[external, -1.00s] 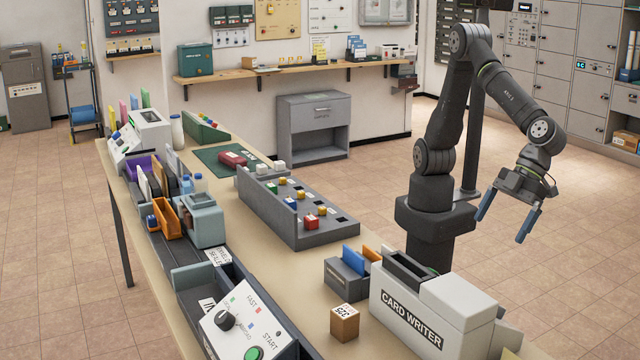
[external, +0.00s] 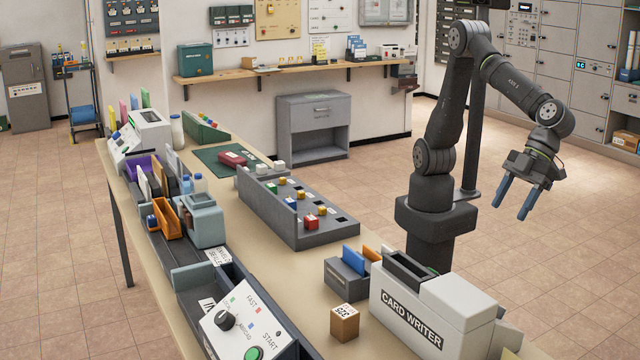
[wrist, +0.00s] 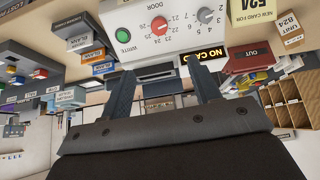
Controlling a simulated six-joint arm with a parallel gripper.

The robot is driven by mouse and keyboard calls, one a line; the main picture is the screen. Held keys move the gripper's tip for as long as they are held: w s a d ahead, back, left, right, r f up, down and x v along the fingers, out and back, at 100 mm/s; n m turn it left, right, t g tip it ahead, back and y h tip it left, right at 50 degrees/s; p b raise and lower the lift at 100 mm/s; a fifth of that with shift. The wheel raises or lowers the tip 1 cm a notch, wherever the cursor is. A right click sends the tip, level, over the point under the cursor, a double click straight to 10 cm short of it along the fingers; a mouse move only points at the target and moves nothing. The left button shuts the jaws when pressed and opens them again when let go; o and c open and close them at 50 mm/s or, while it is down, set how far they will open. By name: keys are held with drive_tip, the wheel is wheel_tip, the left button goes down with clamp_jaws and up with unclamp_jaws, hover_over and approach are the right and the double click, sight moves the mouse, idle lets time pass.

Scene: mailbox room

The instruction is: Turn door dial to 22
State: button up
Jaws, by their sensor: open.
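The card writer (external: 410,300) is a pale box at the front of the table in the external view; its dials are hidden there. In the wrist view its panel (wrist: 180,40) appears upside down at the top. The red door dial (wrist: 160,22) sits among small numbers in the twenties; its exact setting is too small to tell. A grey dial (wrist: 205,15) is to its right and a green write button (wrist: 123,35) to its left. My gripper (external: 512,211) is open and empty, in the air right of the table, apart from the card writer. Its fingers (wrist: 160,68) point toward the panel.
A small cardboard box (external: 344,323) and a card holder (external: 347,280) stand near the card writer. A grey sorting tray (external: 325,235) lies farther back. The floor (external: 570,260) right of the table is clear around my gripper.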

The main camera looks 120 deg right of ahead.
drive_tip(key=w+f+n, duration=0.3)
drive_tip(key=f+n, duration=0.2)
drive_tip(key=n, duration=0.5)
drive_tip(key=w+f+n+g, duration=0.1)
drive_tip(key=w+f+n, duration=0.3)
drive_tip(key=n, duration=0.6)
drive_tip(key=w+f+n+g, duration=0.1)
drive_tip(key=w+f+n, duration=0.2)
drive_tip(key=f+n, duration=0.3)
drive_tip(key=shift+w+f+n, duration=0.15)
drive_tip(key=shift+w+n, duration=0.05)
drive_tip(key=shift+n, duration=1.05)
drive_tip(key=shift+w+f+n, duration=0.1)
drive_tip(key=shift+w+n, duration=0.1)
drive_tip(key=shift+n, duration=1.05)
drive_tip(key=c, duration=1)
